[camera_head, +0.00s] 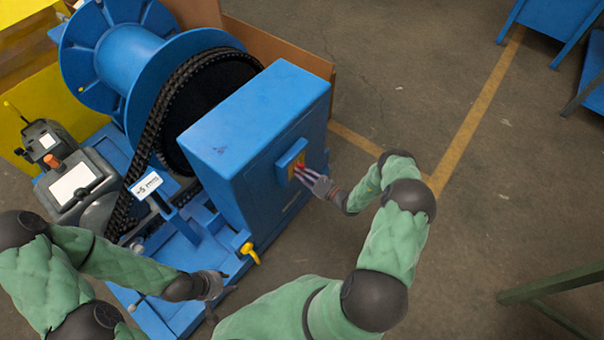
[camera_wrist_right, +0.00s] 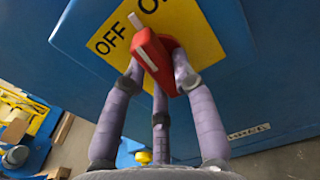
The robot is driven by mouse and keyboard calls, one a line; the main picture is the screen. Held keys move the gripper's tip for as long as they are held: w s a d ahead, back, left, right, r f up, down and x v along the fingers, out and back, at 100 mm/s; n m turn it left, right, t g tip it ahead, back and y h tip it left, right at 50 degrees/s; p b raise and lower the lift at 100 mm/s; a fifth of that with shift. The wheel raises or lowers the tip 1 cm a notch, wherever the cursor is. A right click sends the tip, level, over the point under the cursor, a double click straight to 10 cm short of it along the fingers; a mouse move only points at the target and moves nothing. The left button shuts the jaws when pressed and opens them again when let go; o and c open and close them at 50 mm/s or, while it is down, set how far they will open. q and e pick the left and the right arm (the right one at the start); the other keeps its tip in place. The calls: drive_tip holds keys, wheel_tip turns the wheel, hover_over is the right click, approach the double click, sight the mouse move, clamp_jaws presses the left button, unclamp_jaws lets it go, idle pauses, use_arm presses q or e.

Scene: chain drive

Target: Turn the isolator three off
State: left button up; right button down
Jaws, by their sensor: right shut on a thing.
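The isolator is a red rotary handle (camera_wrist_right: 152,58) on a yellow plate (camera_wrist_right: 200,30) marked OFF and ON, on the side of a blue cabinet (camera_head: 255,125). In the right wrist view the handle's white-tipped end points up and left, between the two words. I cannot read a number on the isolator.
A large blue reel (camera_head: 128,55) and a black chain (camera_head: 150,130) stand left of the cabinet. A small white sign (camera_head: 145,185) and a yellow handle (camera_head: 250,252) are near the base. Open floor (camera_head: 480,190) lies to the right.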

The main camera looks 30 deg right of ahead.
drive_tip(key=n, duration=0.5)
drive_tip(key=shift+d+f+n+b, duration=0.15)
drive_tip(key=shift+f+n+b, duration=0.05)
drive_tip(key=shift+n+b, duration=0.15)
drive_tip(key=n, duration=0.4)
drive_tip(key=shift+w+d+n, duration=0.1)
drive_tip(key=shift+d+n, duration=0.05)
drive_tip(key=shift+n, duration=0.1)
drive_tip(key=c, duration=1)
unclamp_jaws()
drive_tip(key=v, duration=1.2)
